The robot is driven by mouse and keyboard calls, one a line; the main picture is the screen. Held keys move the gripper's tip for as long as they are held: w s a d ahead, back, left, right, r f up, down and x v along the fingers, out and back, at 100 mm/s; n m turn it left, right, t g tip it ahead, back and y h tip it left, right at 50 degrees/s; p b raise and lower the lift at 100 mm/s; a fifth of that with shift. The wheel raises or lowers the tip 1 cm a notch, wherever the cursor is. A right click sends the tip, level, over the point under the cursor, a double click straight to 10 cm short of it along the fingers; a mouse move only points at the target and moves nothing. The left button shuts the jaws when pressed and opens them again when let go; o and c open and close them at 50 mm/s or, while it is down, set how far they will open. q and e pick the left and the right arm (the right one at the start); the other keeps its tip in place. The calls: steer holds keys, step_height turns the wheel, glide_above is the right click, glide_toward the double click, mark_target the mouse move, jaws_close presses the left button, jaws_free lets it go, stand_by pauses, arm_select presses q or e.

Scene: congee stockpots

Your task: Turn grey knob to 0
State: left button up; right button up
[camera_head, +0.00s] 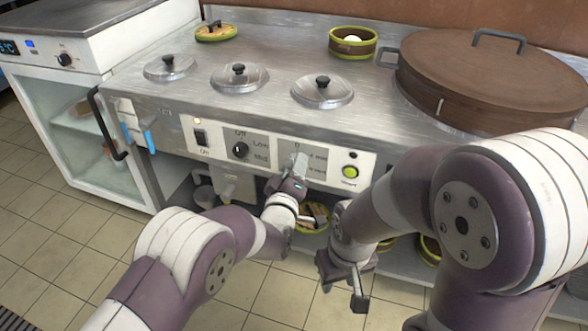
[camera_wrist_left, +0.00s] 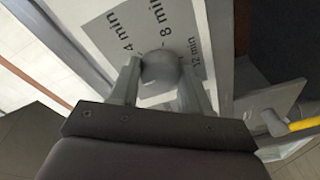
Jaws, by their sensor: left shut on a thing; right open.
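The grey knob (camera_wrist_left: 160,66) sits on a grey timer plate (camera_wrist_left: 148,28) marked 4 min, 8 min and 12 min in the left wrist view. My left gripper (camera_wrist_left: 157,82) is shut on it, one finger on each side. In the head view my left gripper (camera_head: 296,168) covers most of the knob, below the 0 mark of the control panel (camera_head: 270,152). Which mark the knob points to cannot be told. My right gripper (camera_head: 343,288) is open and empty, hanging low in front of the counter.
A black knob (camera_head: 240,149), a black switch (camera_head: 200,137) and a green button (camera_head: 350,171) are on the same panel. Lidded pots (camera_head: 322,91) and a big brown lid (camera_head: 480,80) are on the counter above. Bowls stand on the shelf below.

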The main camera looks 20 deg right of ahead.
arm_select(q)
steer(key=shift+f, duration=0.1)
steer(key=o, duration=1.1)
steer(key=shift+c, duration=0.2)
steer(key=p+v, duration=0.4)
steer(key=v, duration=0.8)
steer(key=shift+s+a, duration=0.15)
steer(key=shift+s, duration=0.15)
